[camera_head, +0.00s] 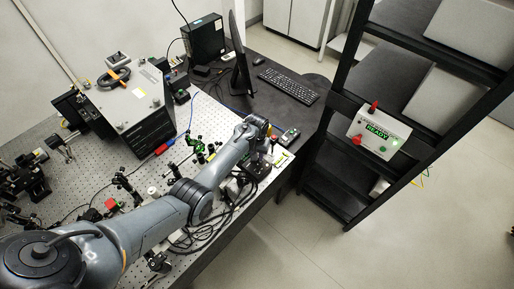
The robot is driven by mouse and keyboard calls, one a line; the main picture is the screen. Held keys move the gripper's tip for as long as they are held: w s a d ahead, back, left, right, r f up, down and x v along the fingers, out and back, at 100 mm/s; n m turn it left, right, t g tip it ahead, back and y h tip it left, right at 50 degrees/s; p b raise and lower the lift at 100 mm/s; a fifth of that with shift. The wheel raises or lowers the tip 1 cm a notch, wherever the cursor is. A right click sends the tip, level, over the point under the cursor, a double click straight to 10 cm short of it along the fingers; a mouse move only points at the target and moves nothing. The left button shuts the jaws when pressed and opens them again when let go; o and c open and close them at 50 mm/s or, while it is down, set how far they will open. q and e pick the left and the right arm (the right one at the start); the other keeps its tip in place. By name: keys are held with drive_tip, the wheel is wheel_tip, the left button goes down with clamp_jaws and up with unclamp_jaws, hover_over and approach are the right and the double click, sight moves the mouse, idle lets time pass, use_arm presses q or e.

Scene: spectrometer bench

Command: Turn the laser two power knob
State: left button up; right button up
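My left arm reaches in from the lower left across the optical bench, and its gripper (268,132) is at the bench's right side. The gripper is small and seen from behind, so its fingers cannot be made out. Beside it, a little to the right, is a small dark control box (289,136) with a green-lit part. A second small box (282,158) with a yellow-green face lies just below. Which box carries the laser two power knob cannot be told, and no knob shows clearly. Contact is also unclear. My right gripper is not in view.
The perforated optical bench (212,115) holds several optic mounts and a large grey instrument (133,105). Black cables (225,212) lie beside my arm. A keyboard (287,86) and monitor (240,65) are behind. A black rack (345,110) with a "READY" box (379,134) stands right.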

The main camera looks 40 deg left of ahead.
use_arm(q)
wheel_tip(320, 180, up, 10)
idle(0.5)
drive_tip(key=shift+r, duration=0.1)
drive_tip(key=s+d+m+t+y+p, duration=0.1)
drive_tip(key=s+d+m+p, duration=0.15)
drive_tip(key=s, duration=0.45)
drive_tip(key=s+d+m+t+y+p, duration=0.1)
drive_tip(key=s+d+p, duration=0.15)
drive_tip(key=s, duration=0.45)
drive_tip(key=s+d+r+m+h+p, duration=0.1)
drive_tip(key=s+d+r, duration=0.4)
drive_tip(key=s, duration=0.4)
drive_tip(key=s+d+r+m+t+h+p, duration=0.1)
drive_tip(key=s+d+r+m+p, duration=0.1)
drive_tip(key=s+d+r, duration=0.3)
drive_tip(key=s+d, duration=0.1)
drive_tip(key=s, duration=0.3)
drive_tip(key=shift+d+r+t, duration=0.15)
drive_tip(key=shift+r+t, duration=0.15)
drive_tip(key=shift+r, duration=0.05)
